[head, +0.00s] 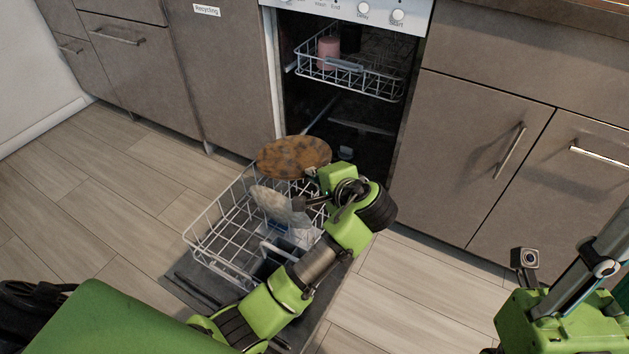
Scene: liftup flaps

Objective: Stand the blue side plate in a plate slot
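No plainly blue plate shows. A pale, greyish, smeared plate (270,204) stands tilted in the pulled-out lower dishwasher rack (205,225); it may be the side plate, but its colour is hard to tell. A round brown, mottled plate (290,155) is at the rack's far end, just above the pale one. My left gripper (305,188) is at the right edges of both plates. Its fingers look spread apart, one near the brown plate and one near the pale plate. Contact is unclear. The arm hides the rack's right part and the slots there. My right gripper is out of view.
The dishwasher's upper rack (350,75) holds a pink cup (328,52) and a dark item. The open door (190,295) lies low under the lower rack. Closed cabinets (485,140) flank the machine. The floor (120,215) to the left is clear.

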